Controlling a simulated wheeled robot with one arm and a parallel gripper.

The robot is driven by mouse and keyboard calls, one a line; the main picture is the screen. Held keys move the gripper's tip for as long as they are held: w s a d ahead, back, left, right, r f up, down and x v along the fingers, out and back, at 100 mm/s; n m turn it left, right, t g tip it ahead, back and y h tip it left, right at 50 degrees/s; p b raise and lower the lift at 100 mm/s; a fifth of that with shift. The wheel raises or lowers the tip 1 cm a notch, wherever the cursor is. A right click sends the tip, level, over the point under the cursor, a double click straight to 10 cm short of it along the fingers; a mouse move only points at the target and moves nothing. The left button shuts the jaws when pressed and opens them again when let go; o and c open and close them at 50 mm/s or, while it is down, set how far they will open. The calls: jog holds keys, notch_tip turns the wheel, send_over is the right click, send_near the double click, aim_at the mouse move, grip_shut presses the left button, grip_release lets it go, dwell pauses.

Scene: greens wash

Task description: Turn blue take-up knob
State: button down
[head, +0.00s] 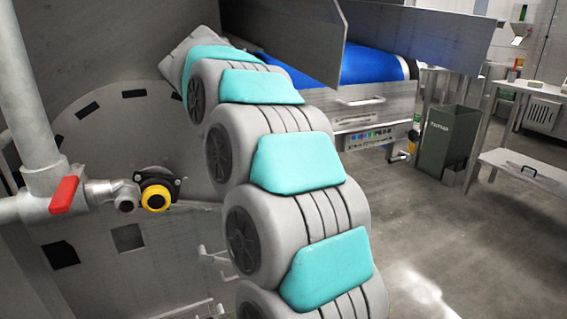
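I see no knob that is clearly blue. A bright blue belt or surface (370,66) shows in a steel machine behind slanted metal sheets. Below it is a grey panel (362,103) with a slot handle and a row of small coloured buttons or labels (370,135). A small brass-coloured fitting (409,148) sits at the panel's right end, too small to make out. My grey arm with teal pads rises from the bottom centre to the upper left and covers part of the machine. My gripper is not visible beyond the arm's far end.
At left, a pipe (28,110) with a red valve handle (64,194) and a yellow-ringed round part (156,197) stand close by a large grey drum wall (110,130). A dark green bin (447,138) and steel tables (530,170) stand right. Floor at lower right is clear.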

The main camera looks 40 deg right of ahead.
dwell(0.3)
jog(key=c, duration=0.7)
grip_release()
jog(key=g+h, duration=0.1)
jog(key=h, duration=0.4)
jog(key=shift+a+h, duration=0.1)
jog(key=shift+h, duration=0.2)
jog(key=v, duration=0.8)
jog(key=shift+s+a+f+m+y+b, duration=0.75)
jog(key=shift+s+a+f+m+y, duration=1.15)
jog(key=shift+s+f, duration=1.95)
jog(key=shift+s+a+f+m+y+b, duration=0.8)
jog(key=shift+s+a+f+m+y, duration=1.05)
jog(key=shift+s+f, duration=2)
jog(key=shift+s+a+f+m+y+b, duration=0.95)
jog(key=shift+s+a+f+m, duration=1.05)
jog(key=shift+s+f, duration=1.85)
